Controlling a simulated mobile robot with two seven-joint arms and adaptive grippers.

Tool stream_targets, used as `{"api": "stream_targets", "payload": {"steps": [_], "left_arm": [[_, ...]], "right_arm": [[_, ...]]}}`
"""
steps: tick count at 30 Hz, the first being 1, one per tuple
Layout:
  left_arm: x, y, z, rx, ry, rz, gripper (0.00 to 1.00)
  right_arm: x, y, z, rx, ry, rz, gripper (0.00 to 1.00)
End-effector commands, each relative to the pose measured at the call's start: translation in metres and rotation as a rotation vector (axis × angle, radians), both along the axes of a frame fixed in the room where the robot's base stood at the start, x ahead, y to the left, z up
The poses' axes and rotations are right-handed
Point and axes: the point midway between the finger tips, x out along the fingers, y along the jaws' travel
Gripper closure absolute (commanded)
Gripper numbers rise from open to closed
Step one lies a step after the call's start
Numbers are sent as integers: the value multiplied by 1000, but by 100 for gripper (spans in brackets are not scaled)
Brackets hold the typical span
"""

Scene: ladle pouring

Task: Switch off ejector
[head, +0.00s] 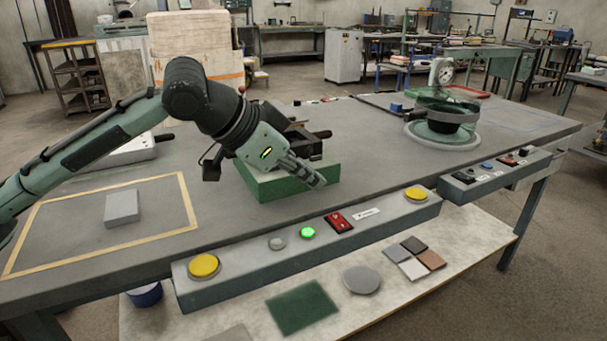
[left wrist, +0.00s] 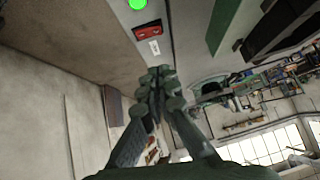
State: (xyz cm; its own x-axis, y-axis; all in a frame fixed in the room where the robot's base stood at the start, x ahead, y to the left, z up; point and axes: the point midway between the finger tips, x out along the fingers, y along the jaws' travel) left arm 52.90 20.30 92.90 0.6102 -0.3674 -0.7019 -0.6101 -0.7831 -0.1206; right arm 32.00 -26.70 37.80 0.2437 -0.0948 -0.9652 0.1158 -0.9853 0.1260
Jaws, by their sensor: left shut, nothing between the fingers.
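A red switch (head: 339,222) sits on the grey control strip (head: 250,262) along the table's front edge, with a small white label (head: 367,213) to its right. The label's writing is too small to read, so I cannot tell if this is the ejector switch. My left gripper (head: 317,182) is shut and empty, above and behind the red switch, apart from it. In the left wrist view, the closed fingertips (left wrist: 159,75) are below the red switch (left wrist: 148,31) and its label (left wrist: 155,47). The switch's position is unclear. My right gripper is not in view.
A lit green button (head: 307,232), a grey button (head: 276,243) and yellow buttons (head: 204,266) (head: 416,194) share the strip. A green block (head: 275,183) with a dark device stands behind the gripper. A second panel (head: 495,175) is at right.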

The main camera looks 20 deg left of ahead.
Motion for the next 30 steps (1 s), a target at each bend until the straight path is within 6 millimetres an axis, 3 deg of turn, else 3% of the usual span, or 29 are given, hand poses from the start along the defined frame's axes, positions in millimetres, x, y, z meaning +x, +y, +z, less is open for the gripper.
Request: {"api": "stream_targets", "payload": {"steps": [8,15,30], "left_arm": [[36,-24,-43,-1,3,-3,100],[38,-18,-75,1,2,0,100],[38,-17,-81,1,0,-1,100]], "right_arm": [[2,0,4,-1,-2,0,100],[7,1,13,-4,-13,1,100],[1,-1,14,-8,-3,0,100]]}}
